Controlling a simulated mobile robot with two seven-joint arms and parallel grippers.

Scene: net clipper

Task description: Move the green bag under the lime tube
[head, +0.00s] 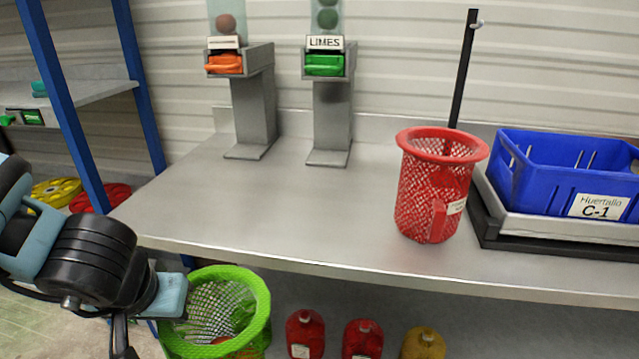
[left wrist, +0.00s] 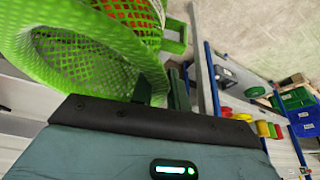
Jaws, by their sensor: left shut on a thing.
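The green bag (head: 225,315) is a bright green mesh basket with a thick rim, low at the front left of the bench, with orange-red contents partly visible. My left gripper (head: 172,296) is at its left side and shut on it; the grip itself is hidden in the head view. In the left wrist view the green bag (left wrist: 75,50) fills the upper left, tilted, beside the dark fingers (left wrist: 160,92). The lime tube (head: 327,20) is a clear tube with green balls, above a grey stand labelled LIMES (head: 325,42) with a green front. My right gripper is not in view.
A red mesh basket (head: 437,190) stands on the steel bench (head: 290,215), with a blue crate (head: 575,175) on a scale to its right. Another dispenser with an orange front (head: 225,64) stands left of the lime one. The bench before both stands is clear. A blue-post shelf (head: 65,100) is left.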

